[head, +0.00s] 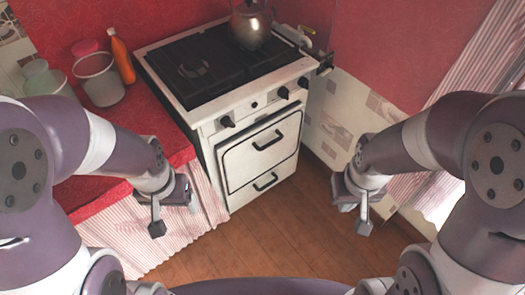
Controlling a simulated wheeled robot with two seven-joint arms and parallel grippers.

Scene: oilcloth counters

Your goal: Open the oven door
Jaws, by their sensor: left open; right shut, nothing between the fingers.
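The white oven (208,125) stands at the back centre in the head view. Its door (250,158) is on the front, with a black handle (268,141) across its upper part. A dark line runs along the door's top edge; I cannot tell if this is a small gap. My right gripper (354,216) is shut and empty, to the right of the oven front, also apart.
A kettle (250,28) stands on the black cooktop (205,70). A red-covered counter (145,130) with a striped skirt adjoins the oven's left, holding an orange bottle (122,58) and containers (98,78). The wooden floor (270,235) before the oven is clear. A tiled wall is at right.

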